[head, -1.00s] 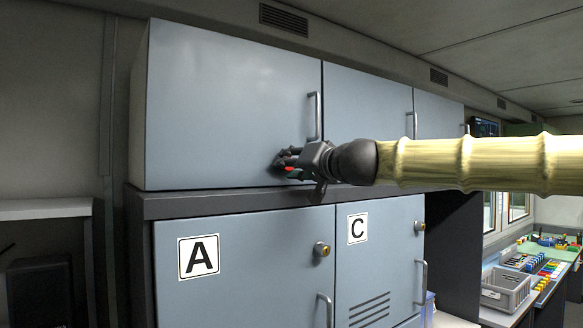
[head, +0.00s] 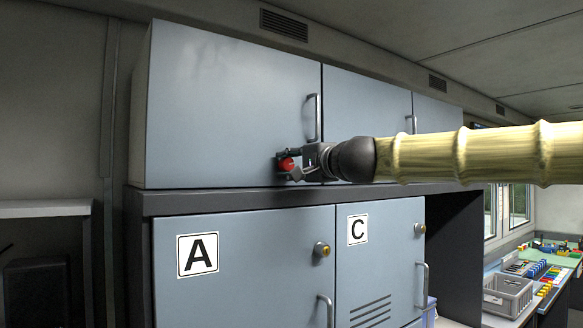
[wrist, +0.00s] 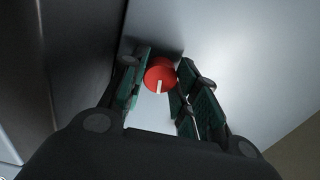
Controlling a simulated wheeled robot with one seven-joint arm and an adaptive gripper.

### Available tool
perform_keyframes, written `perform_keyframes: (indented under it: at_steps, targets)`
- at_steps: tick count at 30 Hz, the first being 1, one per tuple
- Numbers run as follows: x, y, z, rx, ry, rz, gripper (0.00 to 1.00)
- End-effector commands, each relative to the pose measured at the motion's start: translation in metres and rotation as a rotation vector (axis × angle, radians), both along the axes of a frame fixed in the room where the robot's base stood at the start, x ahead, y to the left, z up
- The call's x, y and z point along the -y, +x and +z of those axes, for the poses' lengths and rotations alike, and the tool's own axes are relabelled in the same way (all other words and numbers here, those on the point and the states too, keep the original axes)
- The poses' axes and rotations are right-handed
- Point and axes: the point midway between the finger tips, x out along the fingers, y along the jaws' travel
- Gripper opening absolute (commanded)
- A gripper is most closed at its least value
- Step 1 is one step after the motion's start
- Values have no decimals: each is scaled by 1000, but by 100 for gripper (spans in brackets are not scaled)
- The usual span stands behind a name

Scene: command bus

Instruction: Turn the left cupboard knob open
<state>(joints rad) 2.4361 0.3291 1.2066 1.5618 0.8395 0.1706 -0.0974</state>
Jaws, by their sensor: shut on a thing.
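The left upper cupboard door (head: 225,100) is a flat grey-blue panel and looks closed. A red round knob (head: 286,164) sits low near its right edge. The knob also shows in the wrist view (wrist: 160,74), with a short white mark on its face pointing toward the bottom of the picture. My gripper (head: 287,164) is shut on the knob, with one green-padded finger on each side of it in the wrist view (wrist: 163,76). The finger contact is partly hidden in the head view.
A vertical bar handle (head: 313,118) stands just above my gripper. A dark ledge (head: 220,201) runs below the upper cupboards. Lower doors marked A (head: 198,254) and C (head: 357,229) have brass-coloured locks. A grey basket (head: 507,295) stands on the counter at right.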

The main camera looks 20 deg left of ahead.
Motion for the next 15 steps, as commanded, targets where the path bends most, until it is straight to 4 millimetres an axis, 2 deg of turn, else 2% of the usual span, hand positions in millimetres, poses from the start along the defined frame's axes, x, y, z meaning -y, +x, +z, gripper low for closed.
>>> perform_keyframes:
  at_steps: [15]
  targets:
    - [0, 0, 0, -164, 128, 0, 6]
